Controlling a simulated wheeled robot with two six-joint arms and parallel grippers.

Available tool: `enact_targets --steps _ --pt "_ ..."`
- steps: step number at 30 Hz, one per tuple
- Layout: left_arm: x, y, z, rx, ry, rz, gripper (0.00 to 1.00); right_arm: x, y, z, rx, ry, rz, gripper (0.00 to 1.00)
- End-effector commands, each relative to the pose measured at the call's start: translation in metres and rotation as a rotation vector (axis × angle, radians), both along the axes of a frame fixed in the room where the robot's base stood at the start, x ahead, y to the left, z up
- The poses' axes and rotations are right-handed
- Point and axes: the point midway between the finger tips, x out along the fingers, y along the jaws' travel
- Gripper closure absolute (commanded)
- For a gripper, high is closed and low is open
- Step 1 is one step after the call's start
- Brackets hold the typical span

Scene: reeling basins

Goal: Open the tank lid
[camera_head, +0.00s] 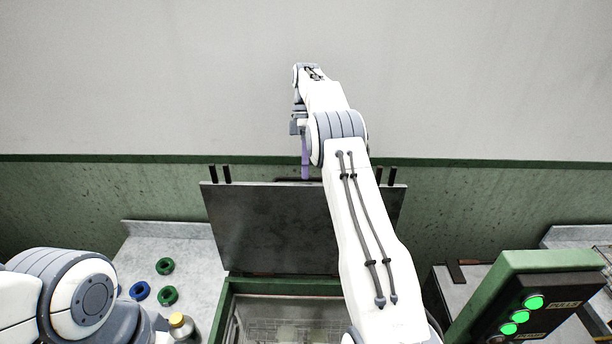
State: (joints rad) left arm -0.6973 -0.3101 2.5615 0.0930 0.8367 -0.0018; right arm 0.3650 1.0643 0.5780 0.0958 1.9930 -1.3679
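The tank lid (268,225) is a dark grey metal plate. It stands raised, nearly upright, at the back of the tank (290,288), and the tank's opening shows below it. My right arm reaches over the tank and hides the lid's right part. My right gripper (305,172) points down at the lid's top edge, with a purple finger showing near the dark handle bar (290,180). Whether it touches the handle or is shut cannot be seen. My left arm shows at the lower left, but its gripper is not visible.
Green rings (165,266) and a blue ring (140,291) lie on the grey counter (190,250) at the left, near a yellow-capped bottle (181,325). A green-framed control box (530,300) with lit green buttons stands at the right. A wall (480,90) rises behind.

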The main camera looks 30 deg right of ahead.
Motion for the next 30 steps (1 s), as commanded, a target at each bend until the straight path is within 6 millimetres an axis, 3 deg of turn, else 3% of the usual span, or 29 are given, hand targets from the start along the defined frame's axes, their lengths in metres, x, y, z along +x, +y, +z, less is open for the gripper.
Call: enact_targets --steps 1,3,9,18,30 --pt "0.000 0.000 0.011 -0.001 -0.001 0.000 0.50 0.001 0.000 0.017 -0.001 -0.005 0.000 0.53" --pt "0.001 -0.001 -0.006 -0.002 -0.002 0.000 0.50 -0.011 -0.009 0.015 -0.002 -0.003 -0.004 0.53" --pt "0.001 0.000 -0.018 -0.001 -0.002 -0.001 0.50 -0.042 -0.029 0.038 -0.002 -0.002 -0.004 0.53" --pt "0.001 0.000 -0.015 -0.001 -0.002 -0.001 0.50 -0.084 -0.058 0.072 -0.001 -0.002 -0.004 0.53" --pt "0.001 0.000 -0.014 -0.001 -0.002 0.000 0.50 -0.097 -0.066 0.080 0.000 0.000 -0.001 0.53"
